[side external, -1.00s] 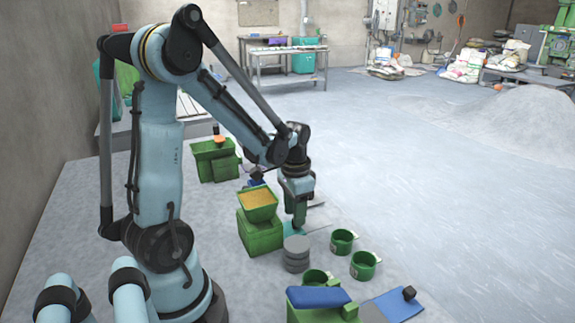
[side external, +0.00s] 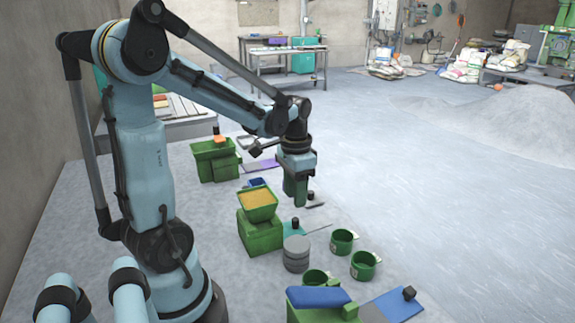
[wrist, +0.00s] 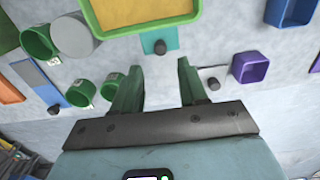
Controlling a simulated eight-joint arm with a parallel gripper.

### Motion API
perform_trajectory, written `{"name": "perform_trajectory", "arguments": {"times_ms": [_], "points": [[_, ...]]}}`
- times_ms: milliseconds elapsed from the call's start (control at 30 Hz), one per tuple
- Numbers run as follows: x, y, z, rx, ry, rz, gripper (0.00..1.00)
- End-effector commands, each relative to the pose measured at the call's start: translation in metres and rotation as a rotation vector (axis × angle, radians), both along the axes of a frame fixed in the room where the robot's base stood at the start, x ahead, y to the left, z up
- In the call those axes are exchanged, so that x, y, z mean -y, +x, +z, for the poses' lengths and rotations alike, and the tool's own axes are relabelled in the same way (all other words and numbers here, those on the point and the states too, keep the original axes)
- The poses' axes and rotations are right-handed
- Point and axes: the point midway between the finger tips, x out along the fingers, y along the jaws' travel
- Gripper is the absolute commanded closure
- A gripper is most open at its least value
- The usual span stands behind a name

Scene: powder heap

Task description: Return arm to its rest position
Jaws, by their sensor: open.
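A grey disc stack (side external: 296,255) and green cups (side external: 342,242) stand in front. A green machine (side external: 215,160) stands behind left. The floor (side external: 430,190) to the right is clear.

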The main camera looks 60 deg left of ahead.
Motion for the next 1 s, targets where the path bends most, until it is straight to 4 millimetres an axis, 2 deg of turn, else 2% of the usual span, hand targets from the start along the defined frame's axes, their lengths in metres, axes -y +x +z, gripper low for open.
{"name": "perform_trajectory", "arguments": {"times_ms": [167, 500, 700, 833, 1000], "points": [[0.018, 0.002, 0.009, 0.057, 0.025, -0.006, 0.57], [0.095, 0.004, 0.037, 0.363, 0.068, -0.009, 0.57], [0.131, -0.001, 0.045, 0.528, 0.034, -0.006, 0.57], [0.145, -0.003, 0.047, 0.592, 0.010, -0.004, 0.57], [0.150, -0.004, 0.049, 0.621, -0.002, -0.001, 0.57]]}}
